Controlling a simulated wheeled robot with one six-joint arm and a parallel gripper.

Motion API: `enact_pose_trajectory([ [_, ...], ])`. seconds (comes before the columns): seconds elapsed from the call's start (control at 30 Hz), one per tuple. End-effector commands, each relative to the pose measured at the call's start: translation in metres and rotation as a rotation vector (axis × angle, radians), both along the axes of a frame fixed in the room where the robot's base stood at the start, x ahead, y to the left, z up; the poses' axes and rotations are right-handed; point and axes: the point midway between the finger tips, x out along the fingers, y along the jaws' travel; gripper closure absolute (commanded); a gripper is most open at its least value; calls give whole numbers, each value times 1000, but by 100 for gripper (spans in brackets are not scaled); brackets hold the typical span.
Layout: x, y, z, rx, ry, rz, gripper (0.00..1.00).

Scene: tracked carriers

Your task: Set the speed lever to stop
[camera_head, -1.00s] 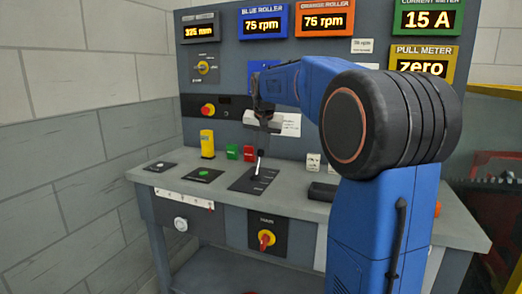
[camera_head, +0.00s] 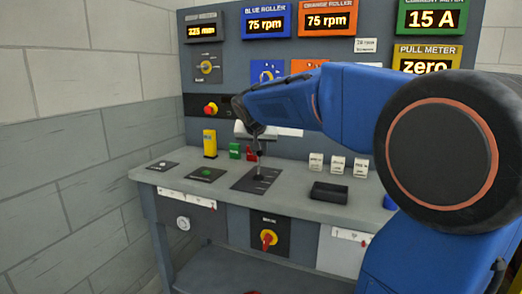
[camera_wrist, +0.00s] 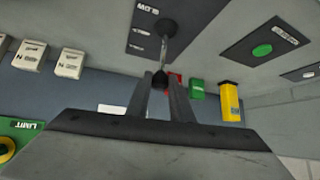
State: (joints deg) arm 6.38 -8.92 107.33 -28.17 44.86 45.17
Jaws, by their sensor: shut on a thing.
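The speed lever (camera_head: 257,169) is a thin metal rod with a black knob, standing on a dark plate (camera_head: 268,177) on the bench top. In the wrist view, the lever rod (camera_wrist: 165,50) rises from a round black base, near a label reading SLOW. My gripper (camera_wrist: 161,84) is shut on the lever's black knob, one finger on each side. In the head view, my gripper (camera_head: 257,146) reaches down to the lever's top from above. The fingers partly hide the knob, and the lever's exact setting is hard to read.
A yellow block (camera_head: 209,144) and green and red blocks (camera_head: 235,151) stand left of the lever. A plate with a green button (camera_head: 206,174) lies nearer. White switches (camera_head: 337,164) and a black tray (camera_head: 329,193) are to the right. The display panel rises behind.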

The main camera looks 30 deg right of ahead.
Motion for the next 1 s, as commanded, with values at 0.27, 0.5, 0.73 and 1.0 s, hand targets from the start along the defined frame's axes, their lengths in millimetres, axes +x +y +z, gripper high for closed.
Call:
enact_pose_trajectory([
  [0.27,-10,14,-1,-6,-6,1,100],
  [0.5,-23,31,-8,-4,-2,1,100],
  [0.73,-33,44,-17,-2,-1,1,100],
  [1.0,-40,52,-24,-4,-1,1,100],
])
